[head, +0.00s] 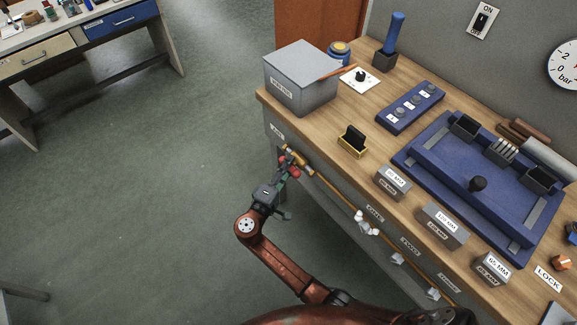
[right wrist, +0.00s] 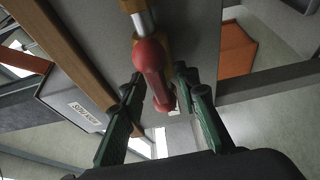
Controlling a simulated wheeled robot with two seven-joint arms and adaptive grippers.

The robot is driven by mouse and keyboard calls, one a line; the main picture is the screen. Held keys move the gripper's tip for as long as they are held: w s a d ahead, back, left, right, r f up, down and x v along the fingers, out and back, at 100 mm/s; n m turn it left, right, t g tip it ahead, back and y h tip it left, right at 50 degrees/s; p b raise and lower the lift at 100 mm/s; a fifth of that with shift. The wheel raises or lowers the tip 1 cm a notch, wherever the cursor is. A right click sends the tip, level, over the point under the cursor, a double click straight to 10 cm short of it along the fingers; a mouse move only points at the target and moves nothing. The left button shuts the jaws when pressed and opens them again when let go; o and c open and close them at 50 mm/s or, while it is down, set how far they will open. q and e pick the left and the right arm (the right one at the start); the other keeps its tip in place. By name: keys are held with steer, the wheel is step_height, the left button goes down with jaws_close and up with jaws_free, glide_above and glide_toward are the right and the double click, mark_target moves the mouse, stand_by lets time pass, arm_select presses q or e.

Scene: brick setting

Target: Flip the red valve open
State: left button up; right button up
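The red valve handle (right wrist: 152,62) fills the middle of the right wrist view, a rounded red lever on a brass and silver pipe fitting. In the head view the red valve (head: 294,163) shows small on the front of the workbench, partly hidden by my gripper. My right gripper (head: 285,172) is at the valve. Its two green-padded fingers also show in the right wrist view (right wrist: 160,92), spread apart, one on each side of the handle's lower end. I cannot tell whether either finger touches it. My left gripper is not in view.
A brass pipe (head: 335,194) with several white fittings runs along the bench front. A grey box (head: 300,78) stands on the near corner above the valve. A blue tray (head: 440,205) and labelled blocks fill the benchtop. The floor (head: 130,220) to the left is clear.

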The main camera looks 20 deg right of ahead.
steer(key=v, duration=0.7)
steer(key=shift+s, duration=0.2)
steer(key=shift+a, duration=0.15)
